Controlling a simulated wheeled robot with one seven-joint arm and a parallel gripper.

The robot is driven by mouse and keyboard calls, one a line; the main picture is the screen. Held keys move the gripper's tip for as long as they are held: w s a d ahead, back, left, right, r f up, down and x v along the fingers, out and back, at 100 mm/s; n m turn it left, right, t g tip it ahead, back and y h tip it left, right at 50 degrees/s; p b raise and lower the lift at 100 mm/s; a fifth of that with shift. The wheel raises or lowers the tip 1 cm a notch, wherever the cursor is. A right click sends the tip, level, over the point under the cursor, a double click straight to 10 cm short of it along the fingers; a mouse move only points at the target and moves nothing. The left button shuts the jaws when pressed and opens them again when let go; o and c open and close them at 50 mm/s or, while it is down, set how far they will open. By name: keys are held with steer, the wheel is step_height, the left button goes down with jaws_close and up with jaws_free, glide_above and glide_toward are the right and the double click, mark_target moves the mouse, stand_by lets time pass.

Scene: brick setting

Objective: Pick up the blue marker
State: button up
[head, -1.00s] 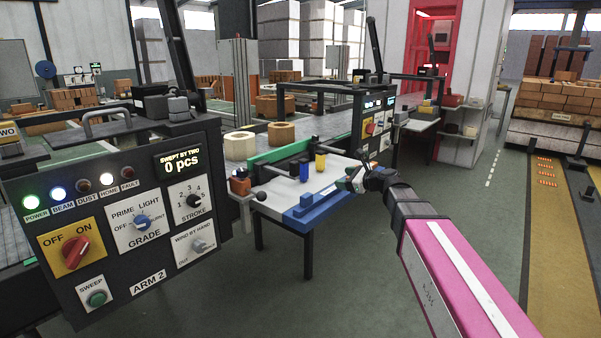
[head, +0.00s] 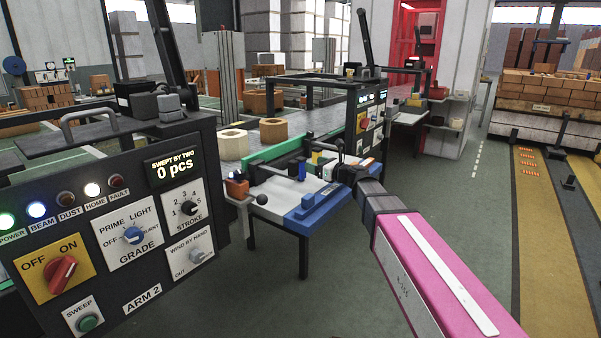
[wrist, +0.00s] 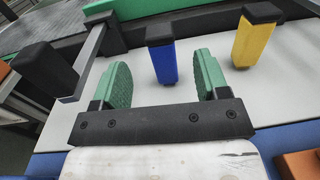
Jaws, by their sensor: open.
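The blue marker (wrist: 161,58), a blue block with a black cap, stands on the white tabletop (wrist: 135,121). In the wrist view it is between and just beyond the two green finger pads of my gripper (wrist: 165,73), with gaps on both sides. My gripper is open and empty. In the head view the blue marker (head: 302,171) shows left of my gripper, whose fingers are small and partly hidden there. A yellow marker (wrist: 254,42) with a black cap stands to the right of the blue one in the wrist view.
A black block and metal bar (wrist: 90,55) stand left of the fingers, with a green rail (wrist: 140,8) behind. A blue edge strip (head: 318,210) runs along the table front. A control panel (head: 110,220) stands at the left. An orange block (wrist: 298,165) is at lower right.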

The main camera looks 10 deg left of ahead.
mark_target(301, 164)
steer(key=shift+f, duration=0.7)
steer(key=shift+w+a+f, duration=0.1)
steer(key=shift+a+f, duration=0.1)
steer(key=shift+x, duration=3.55)
steer(key=shift+r, duration=0.1)
steer(key=c, duration=1)
